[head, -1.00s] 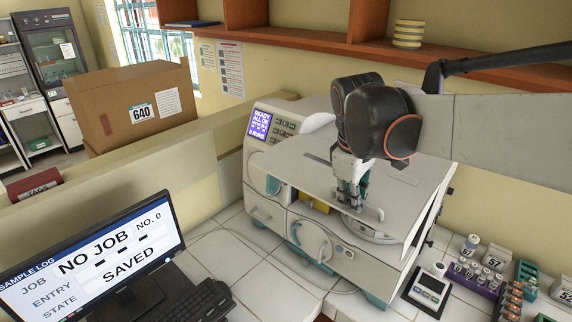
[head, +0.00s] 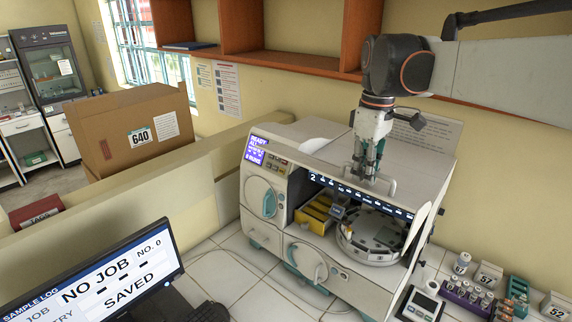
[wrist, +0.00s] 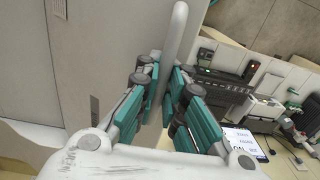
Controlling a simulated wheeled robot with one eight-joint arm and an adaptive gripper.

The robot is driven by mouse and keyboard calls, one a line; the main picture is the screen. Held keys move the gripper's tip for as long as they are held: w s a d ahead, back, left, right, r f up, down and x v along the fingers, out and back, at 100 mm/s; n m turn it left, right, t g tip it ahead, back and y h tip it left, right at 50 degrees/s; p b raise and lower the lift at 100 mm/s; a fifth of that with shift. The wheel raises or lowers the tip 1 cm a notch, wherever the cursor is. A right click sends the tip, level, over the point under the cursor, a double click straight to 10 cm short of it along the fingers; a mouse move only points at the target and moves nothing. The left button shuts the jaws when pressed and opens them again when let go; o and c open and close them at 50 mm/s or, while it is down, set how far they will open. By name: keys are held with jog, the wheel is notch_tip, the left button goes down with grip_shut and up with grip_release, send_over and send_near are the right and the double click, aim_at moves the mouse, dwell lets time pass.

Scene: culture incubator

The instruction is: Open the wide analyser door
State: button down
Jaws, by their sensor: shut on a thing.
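The analyser (head: 285,235) is a white bench machine with a lit blue screen. Its wide door (head: 322,158) is a pale panel, raised and lying back at the top, so the wide bay below is uncovered. Inside the bay are a round carousel (head: 375,240) and a yellow block (head: 314,212). My gripper (head: 368,174) is at the door's front edge, shut on the door handle. In the wrist view the pale handle bar (wrist: 179,35) runs between the teal fingers of my gripper (wrist: 166,82), beside the grey door panel (wrist: 90,60).
A monitor (head: 95,275) stands at the front left. A small meter (head: 424,303) and racks of vials (head: 468,295) stand right of the analyser. An orange shelf (head: 265,58) hangs above. A cardboard box (head: 135,130) is behind the partition.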

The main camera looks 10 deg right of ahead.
jog(key=c, duration=1.7)
grip_release()
jog(key=shift+s+a, duration=0.1)
jog(key=shift+a, duration=0.05)
jog(key=shift+r, duration=0.1)
notch_tip(320, 180, up, 12)
jog(key=shift+d, duration=0.2)
